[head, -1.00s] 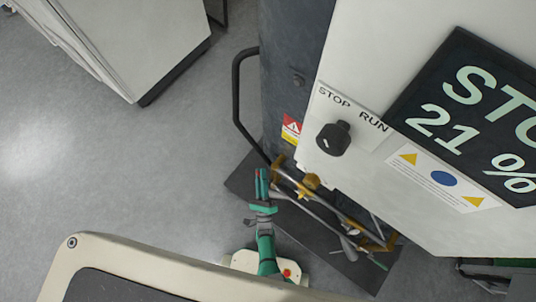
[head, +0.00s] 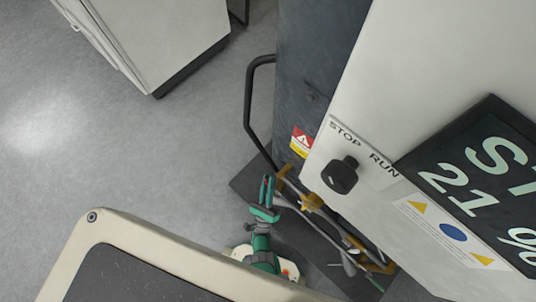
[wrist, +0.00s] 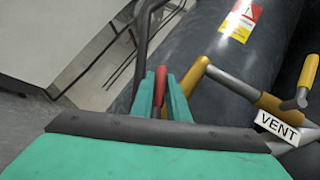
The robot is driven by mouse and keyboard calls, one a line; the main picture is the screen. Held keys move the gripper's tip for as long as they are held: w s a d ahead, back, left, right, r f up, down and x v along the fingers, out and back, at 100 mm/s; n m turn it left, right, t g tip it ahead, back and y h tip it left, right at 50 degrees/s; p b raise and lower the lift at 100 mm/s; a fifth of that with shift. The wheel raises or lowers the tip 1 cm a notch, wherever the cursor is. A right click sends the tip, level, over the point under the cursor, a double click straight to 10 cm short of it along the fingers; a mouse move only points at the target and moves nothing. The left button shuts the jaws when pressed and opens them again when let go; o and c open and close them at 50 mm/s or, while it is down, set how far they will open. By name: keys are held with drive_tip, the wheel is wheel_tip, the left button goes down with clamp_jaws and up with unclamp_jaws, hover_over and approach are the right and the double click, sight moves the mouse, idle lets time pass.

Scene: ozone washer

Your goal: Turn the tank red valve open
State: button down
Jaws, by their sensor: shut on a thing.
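The tank is a dark grey cylinder (head: 305,75) behind the white control panel, and it also fills the right of the wrist view (wrist: 210,75). My green gripper (head: 267,188) is low beside the tank's pipework, left of the yellow fittings. In the wrist view its fingers (wrist: 162,97) are closed around the red valve handle (wrist: 158,86), whose upper part shows between them. The rest of the valve is hidden by my gripper. The handle cannot be made out clearly in the head view.
Yellow-jointed pipes (head: 311,203) run close on the right of my gripper, with a "VENT" tag (wrist: 277,126) there. A black rail (head: 248,105) stands beside the tank. The panel (head: 375,110) carries a black STOP/RUN knob (head: 340,175). Open grey floor lies left.

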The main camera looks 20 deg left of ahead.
drive_tip(key=shift+w+a+r, duration=0.1)
drive_tip(key=shift+w+r, duration=0.2)
drive_tip(key=c, duration=1.7)
unclamp_jaws()
drive_tip(key=shift+c, duration=0.2)
drive_tip(key=shift+s+d+f+h, duration=0.2)
drive_tip(key=shift+s+f+h, duration=0.05)
drive_tip(key=shift+s+h, duration=0.05)
drive_tip(key=shift+f+n+y, duration=0.15)
drive_tip(key=shift+n+y, duration=0.15)
drive_tip(key=shift+y, duration=0.1)
